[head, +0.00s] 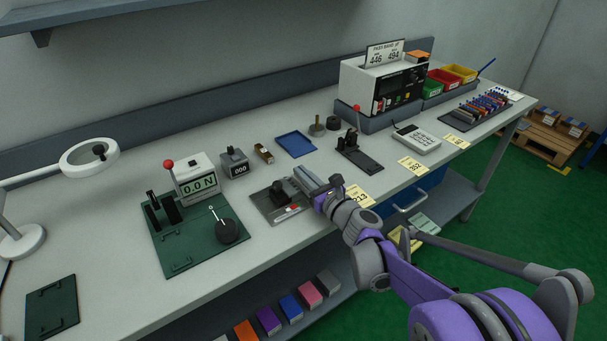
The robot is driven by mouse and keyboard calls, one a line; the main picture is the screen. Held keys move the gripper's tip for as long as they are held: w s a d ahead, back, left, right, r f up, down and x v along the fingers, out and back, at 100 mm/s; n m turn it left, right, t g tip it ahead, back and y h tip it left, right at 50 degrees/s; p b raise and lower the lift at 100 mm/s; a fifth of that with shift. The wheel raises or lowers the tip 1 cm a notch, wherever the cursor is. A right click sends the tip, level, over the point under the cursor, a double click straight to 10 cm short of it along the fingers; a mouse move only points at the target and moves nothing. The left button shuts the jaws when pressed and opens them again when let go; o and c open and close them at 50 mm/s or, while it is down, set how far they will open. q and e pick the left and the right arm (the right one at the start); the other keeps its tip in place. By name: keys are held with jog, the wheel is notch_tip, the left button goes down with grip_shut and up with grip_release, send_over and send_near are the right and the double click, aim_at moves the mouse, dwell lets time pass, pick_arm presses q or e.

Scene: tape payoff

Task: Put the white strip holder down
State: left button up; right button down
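My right gripper (307,180) reaches in from the right, over the front of the bench. It is at the right side of a grey plate (262,207) carrying a dark block. The gripper's fingertips are small and partly merged with the grey parts around them, so I cannot tell whether they are open or hold anything. I cannot clearly make out a white strip holder. A small red-and-white piece (293,208) shows on the plate's front edge, just left of the gripper. My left gripper is out of view.
A blue tray (296,144) lies behind, and a black stand (358,155) is to the right. Yellow cards lie along the front edge. Bare bench (105,220) is free on the left.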

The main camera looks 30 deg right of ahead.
jog(key=shift+f, duration=0.15)
jog(key=c, duration=1.1)
grip_release()
jog(key=shift+o, duration=0.2)
jog(key=shift+s+r, duration=0.15)
jog(key=shift+r, duration=0.05)
jog(key=s, duration=0.7)
jog(key=s+d, duration=0.1)
jog(key=s, duration=0.3)
jog(key=shift+s+p, duration=0.35)
jog(key=shift+p, duration=0.05)
jog(key=shift+f, duration=0.1)
